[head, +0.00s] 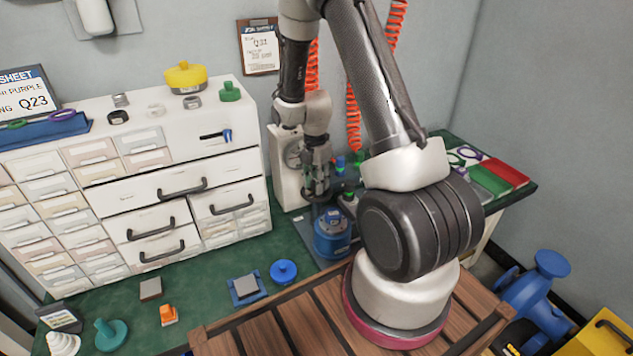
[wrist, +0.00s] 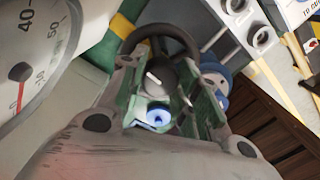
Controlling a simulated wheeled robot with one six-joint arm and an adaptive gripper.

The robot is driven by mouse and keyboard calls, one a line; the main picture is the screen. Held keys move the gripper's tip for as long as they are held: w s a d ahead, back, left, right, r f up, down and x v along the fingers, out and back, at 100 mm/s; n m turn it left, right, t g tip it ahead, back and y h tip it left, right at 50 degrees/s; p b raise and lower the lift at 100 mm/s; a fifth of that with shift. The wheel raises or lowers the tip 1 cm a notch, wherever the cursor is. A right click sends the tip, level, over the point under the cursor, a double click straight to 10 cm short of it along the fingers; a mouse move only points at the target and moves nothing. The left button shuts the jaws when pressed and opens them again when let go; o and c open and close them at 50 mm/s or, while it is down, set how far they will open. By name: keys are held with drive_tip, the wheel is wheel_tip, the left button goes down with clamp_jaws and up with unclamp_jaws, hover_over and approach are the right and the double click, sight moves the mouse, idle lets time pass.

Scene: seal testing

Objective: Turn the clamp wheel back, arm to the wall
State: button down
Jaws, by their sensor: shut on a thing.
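The clamp wheel is a dark ring that shows in the wrist view (wrist: 184,36), around a dark knob with a pale pointer mark. My gripper (wrist: 163,95) has a finger on either side of this hub and is shut on the clamp wheel; the fingers cover part of the rim. In the head view my gripper (head: 318,186) points down beside the white gauge box (head: 284,178), and the wheel is mostly hidden there. A blue and white round part lies between the fingers in the wrist view. The gauge dial (wrist: 28,60) fills the wrist view's left corner.
A blue canister (head: 332,240) stands in front of the station. A white drawer cabinet (head: 150,180) stands close on the left, with a yellow-topped part (head: 186,76) on it. Red coiled hoses (head: 353,120) hang behind. A blue knobbed disc (head: 284,271) lies on the green bench.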

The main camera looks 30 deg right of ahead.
idle(0.4)
drive_tip(key=c, duration=1)
unclamp_jaws()
wheel_tip(320, 180, up, 12)
drive_tip(key=shift+w, duration=0.2)
